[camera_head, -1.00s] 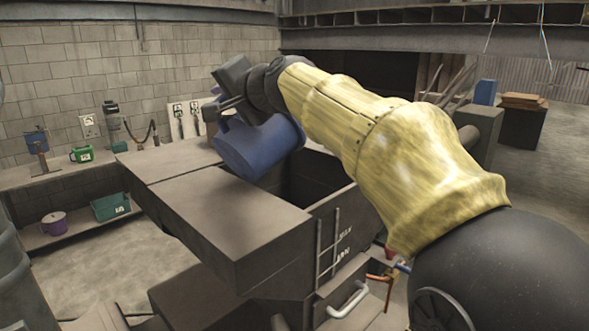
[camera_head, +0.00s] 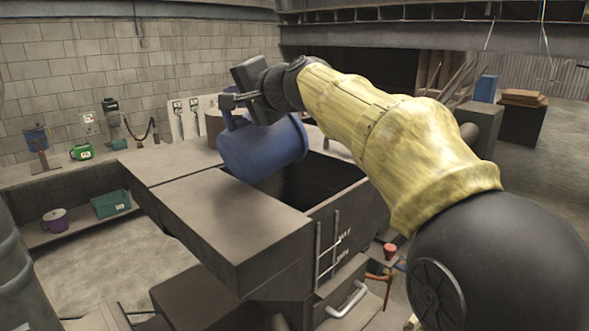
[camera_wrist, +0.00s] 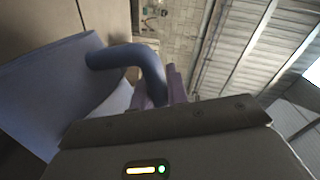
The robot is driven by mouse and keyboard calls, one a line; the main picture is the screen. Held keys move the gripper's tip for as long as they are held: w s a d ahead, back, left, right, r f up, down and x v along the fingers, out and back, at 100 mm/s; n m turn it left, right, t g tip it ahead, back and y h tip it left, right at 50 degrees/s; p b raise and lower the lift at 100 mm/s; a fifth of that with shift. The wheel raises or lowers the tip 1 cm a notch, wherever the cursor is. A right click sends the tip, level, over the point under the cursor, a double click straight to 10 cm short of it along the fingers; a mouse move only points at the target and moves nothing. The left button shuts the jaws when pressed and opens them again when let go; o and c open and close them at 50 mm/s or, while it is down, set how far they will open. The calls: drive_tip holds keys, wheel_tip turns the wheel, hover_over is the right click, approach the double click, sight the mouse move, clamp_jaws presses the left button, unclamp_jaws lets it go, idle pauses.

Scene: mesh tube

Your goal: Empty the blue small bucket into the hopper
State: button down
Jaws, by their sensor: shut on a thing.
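The blue small bucket (camera_head: 262,150) is held in the air by my gripper (camera_head: 236,104), above the left part of the hopper opening. The bucket is tipped well over on its side, its body slanting across the opening. In the wrist view, the blue handle (camera_wrist: 130,55) runs between the gripper's fingers (camera_wrist: 172,88), which are shut on it. The bucket's wall (camera_wrist: 50,85) fills the left of that view. The hopper (camera_head: 310,195) is a dark box with an open top. Its inside looks dark, and I cannot make out any contents there or in the bucket.
A flat grey cover (camera_head: 215,215) lies at the hopper's left front. A brown cylinder (camera_head: 214,124) stands behind the bucket.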

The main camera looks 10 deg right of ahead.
drive_tip(key=shift+w+d+m, duration=0.3)
drive_tip(key=shift+w+d, duration=0.1)
drive_tip(key=shift+d, duration=0.15)
idle(0.5)
drive_tip(key=shift+s+a, duration=0.1)
drive_tip(key=shift+s+a, duration=0.25)
drive_tip(key=shift+a, duration=0.15)
drive_tip(key=shift+w+d, duration=0.1)
drive_tip(key=shift+d, duration=0.05)
idle(0.4)
